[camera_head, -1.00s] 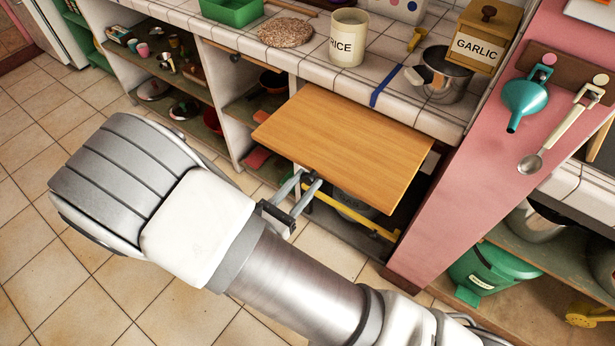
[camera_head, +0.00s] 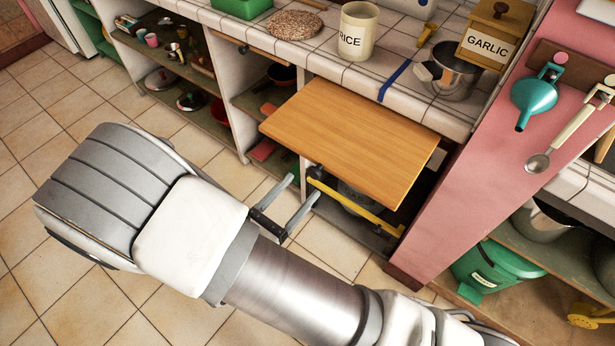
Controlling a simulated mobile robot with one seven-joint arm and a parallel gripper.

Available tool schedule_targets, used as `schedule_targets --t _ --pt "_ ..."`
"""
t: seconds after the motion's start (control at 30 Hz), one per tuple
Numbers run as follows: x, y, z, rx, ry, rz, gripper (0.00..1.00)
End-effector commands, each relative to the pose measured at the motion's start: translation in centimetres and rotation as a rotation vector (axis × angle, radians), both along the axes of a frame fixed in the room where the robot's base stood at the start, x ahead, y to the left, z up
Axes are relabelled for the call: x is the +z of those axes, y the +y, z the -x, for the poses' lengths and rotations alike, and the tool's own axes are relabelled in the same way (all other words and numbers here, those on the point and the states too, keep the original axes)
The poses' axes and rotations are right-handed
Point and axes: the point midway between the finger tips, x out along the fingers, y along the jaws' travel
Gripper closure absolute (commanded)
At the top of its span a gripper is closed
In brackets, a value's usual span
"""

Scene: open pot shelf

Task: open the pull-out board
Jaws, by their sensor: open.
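The pull-out board (camera_head: 350,137) is a flat wooden panel. It sticks out a good way from under the tiled counter, level, above the open shelf. My gripper (camera_head: 304,192) is open and empty, with its two grey fingers spread. It is just in front of and below the board's front edge, apart from it in the picture. A small dark part (camera_head: 316,174) shows at the board's front edge, close to the fingertips.
A yellow bar (camera_head: 355,208) crosses the shelf opening under the board. The tiled counter holds a rice jar (camera_head: 357,32), a metal pot (camera_head: 452,74) and a garlic box (camera_head: 492,38). A pink wall (camera_head: 470,190) stands right. The tiled floor at left is clear.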

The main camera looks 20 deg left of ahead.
Motion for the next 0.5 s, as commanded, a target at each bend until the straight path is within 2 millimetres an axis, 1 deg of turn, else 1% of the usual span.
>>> schedule_targets --t 0.03,0.3,0.4,0.5 --pt "0.0 0.6 1.3 0.005 0.003 -0.001 0.31" --pt "0.0 2.8 7.5 0.004 0.001 -0.003 0.31" --pt "0.0 3.4 9.4 0.003 0.002 -0.002 0.31" --pt "0.0 3.9 10.7 0.002 0.001 -0.001 0.31"
